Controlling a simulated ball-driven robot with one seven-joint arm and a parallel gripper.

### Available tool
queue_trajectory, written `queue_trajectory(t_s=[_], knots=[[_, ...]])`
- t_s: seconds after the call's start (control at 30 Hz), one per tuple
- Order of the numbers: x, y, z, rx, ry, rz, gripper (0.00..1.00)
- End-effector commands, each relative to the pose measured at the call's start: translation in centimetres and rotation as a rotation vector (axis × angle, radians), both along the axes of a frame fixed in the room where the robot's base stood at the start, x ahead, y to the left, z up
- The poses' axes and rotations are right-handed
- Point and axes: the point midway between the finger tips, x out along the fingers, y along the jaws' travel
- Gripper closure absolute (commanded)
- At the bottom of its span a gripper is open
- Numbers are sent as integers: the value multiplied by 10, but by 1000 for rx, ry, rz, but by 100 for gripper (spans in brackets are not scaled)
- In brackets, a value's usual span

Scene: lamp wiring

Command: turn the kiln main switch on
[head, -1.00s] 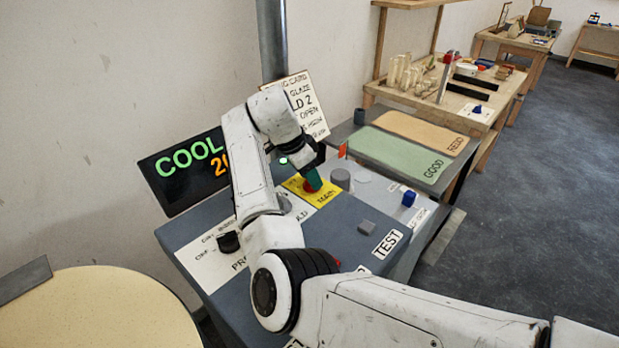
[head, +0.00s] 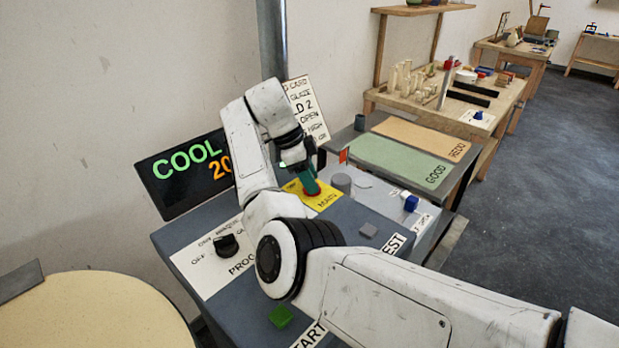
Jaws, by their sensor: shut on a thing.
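The kiln main switch (head: 312,194) is a red part with a green-teal handle on a yellow plate (head: 326,201) marked MAIN, on the sloped grey control panel (head: 357,221). My gripper (head: 307,175) is at the switch from above and is shut on its handle. The fingers and wrist hide part of the handle and the plate's left side. Whether the switch has turned cannot be told clearly. The display (head: 186,172) behind the panel reads COOL in green, with orange digits partly hidden by my arm.
A black program knob (head: 226,245) sits on a white plate at the panel's left. A grey cylinder (head: 342,183) stands close right of the switch. A green START button (head: 281,316) is near the front. A round cream table (head: 95,315) stands at left.

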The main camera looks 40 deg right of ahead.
Motion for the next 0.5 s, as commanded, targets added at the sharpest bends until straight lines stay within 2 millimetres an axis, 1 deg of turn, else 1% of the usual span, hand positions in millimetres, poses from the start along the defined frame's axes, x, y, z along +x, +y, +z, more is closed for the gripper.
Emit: queue_trajectory(t_s=[0.27, 0.3, 0.5], knots=[[1, 0, 1, 0, -4, 0, 87], [1, 0, 1, 0, -4, 0, 54], [1, 0, 1, 0, -3, 0, 34]])
